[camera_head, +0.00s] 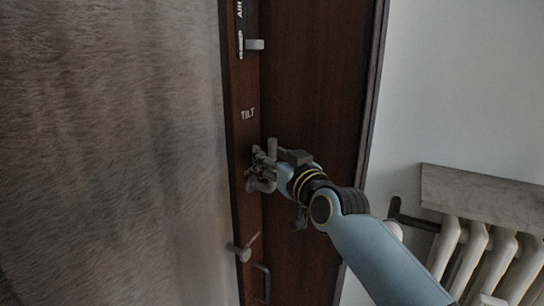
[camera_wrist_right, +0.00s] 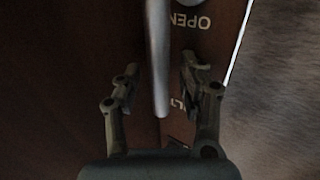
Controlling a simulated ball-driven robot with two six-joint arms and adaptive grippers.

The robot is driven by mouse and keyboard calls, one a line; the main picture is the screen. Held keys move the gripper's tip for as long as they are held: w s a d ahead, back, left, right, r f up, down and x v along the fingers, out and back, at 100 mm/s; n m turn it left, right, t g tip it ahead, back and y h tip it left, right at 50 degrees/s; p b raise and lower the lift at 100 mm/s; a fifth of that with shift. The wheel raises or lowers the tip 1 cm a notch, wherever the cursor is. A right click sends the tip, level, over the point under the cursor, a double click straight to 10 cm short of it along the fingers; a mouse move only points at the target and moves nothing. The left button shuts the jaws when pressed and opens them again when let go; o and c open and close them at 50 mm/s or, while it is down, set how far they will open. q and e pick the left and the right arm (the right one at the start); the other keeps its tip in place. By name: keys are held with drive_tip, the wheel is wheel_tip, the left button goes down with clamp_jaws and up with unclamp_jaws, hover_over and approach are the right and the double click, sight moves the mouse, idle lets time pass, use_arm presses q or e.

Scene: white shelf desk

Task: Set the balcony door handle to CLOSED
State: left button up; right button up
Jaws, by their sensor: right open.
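The balcony door handle (camera_head: 272,148) is a light grey lever on the dark brown door. Its bar points roughly upward toward the TILT label (camera_head: 248,114) in the head view. In the right wrist view the bar (camera_wrist_right: 158,60) comes in from the top edge and ends between my fingers, beside the OPEN label (camera_wrist_right: 190,21). My right gripper (camera_head: 262,162) is open, with one finger on each side of the bar. A gap shows between the bar and each finger (camera_wrist_right: 159,68). The gripper partly hides the handle's mount in the head view. My left gripper is out of view.
A knob with a thin lever (camera_head: 242,251) and a dark bracket (camera_head: 263,280) are lower down. A furry grey curtain (camera_head: 110,150) hangs left. A radiator (camera_head: 480,250) under a stone sill (camera_head: 480,193) stands right.

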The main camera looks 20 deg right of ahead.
clamp_jaws()
idle(0.4)
drive_tip(key=shift+f, duration=0.1)
drive_tip(key=shift+f+b, duration=0.15)
drive_tip(key=shift+b, duration=0.4)
drive_tip(key=shift+s+a+f+n+t+y+b, duration=0.2)
drive_tip(key=shift+s+a+n+t+y+b, duration=0.65)
drive_tip(key=shift+b, duration=3)
drive_tip(key=shift+s+a+f+n+t+h+b, duration=0.1)
drive_tip(key=shift+a+f+n+t+b, duration=0.25)
drive_tip(key=shift+n+b, duration=2.35)
drive_tip(key=shift+s+a+f+n+t+y+b, duration=0.1)
drive_tip(key=shift+s+a+t+y+b, duration=0.4)
drive_tip(key=shift+b, duration=4.45)
drive_tip(key=shift+a, duration=0.2)
